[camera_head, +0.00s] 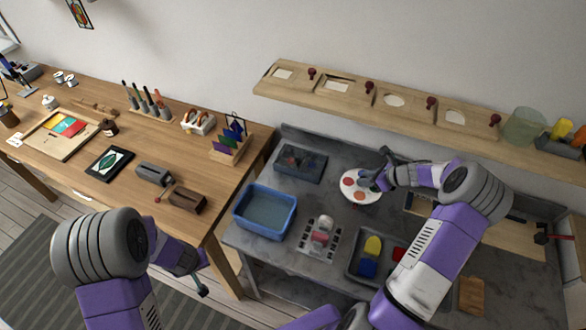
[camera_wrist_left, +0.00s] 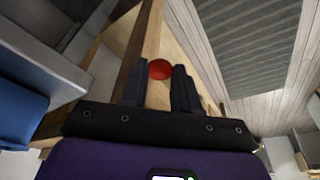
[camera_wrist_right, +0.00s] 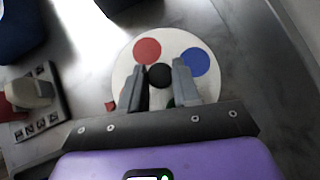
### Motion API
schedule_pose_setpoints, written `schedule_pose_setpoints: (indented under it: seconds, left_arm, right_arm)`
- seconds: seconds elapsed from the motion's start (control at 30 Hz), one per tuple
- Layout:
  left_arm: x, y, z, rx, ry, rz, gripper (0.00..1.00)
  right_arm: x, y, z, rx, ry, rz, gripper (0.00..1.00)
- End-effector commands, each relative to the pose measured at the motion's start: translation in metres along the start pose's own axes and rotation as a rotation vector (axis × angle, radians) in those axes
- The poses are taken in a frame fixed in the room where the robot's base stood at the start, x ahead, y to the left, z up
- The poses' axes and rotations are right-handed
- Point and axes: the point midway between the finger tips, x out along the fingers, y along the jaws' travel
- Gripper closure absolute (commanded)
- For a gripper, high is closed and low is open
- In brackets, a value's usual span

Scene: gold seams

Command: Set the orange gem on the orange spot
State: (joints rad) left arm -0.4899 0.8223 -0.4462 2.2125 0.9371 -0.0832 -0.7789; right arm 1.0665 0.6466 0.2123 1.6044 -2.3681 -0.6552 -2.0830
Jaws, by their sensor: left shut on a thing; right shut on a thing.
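My right gripper (camera_head: 374,182) is over a round white disc (camera_head: 350,200) on the grey worktop. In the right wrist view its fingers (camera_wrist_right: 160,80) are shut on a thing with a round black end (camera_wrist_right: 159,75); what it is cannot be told. The disc (camera_wrist_right: 124,65) there shows a red spot (camera_wrist_right: 147,51), a blue spot (camera_wrist_right: 195,61) and part of a green one. A small red-orange patch (camera_wrist_right: 111,106) shows beside the left finger, partly hidden. I cannot make out an orange gem. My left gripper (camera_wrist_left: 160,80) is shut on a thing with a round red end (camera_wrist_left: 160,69).
A blue tub (camera_head: 264,213), a rack with small pieces (camera_head: 319,238), a grey tray (camera_head: 360,262) with coloured blocks and a dark tray (camera_head: 300,163) surround the disc. A shelf (camera_head: 380,108) runs behind. A wooden table (camera_head: 140,175) stands at left.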

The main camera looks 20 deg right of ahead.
Motion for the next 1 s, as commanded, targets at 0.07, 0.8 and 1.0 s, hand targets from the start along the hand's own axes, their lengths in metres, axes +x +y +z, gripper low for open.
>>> schedule_pose_setpoints:
  seconds: [0.07, 0.8, 1.0]
  left_arm:
    - [0.000, 0.000, 0.000, 0.001, 0.000, 0.000, 0.98]
    - [-0.003, -0.001, -0.001, -0.002, 0.000, -0.001, 0.98]
    - [-0.007, -0.001, -0.002, -0.002, 0.000, -0.001, 0.98]
  right_arm:
    - [-0.001, 0.000, 0.001, -0.001, -0.002, 0.000, 1.00]
    - [-0.021, 0.000, 0.002, -0.002, 0.002, -0.001, 0.46]
    - [-0.065, -0.001, 0.003, -0.002, 0.002, -0.003, 0.46]
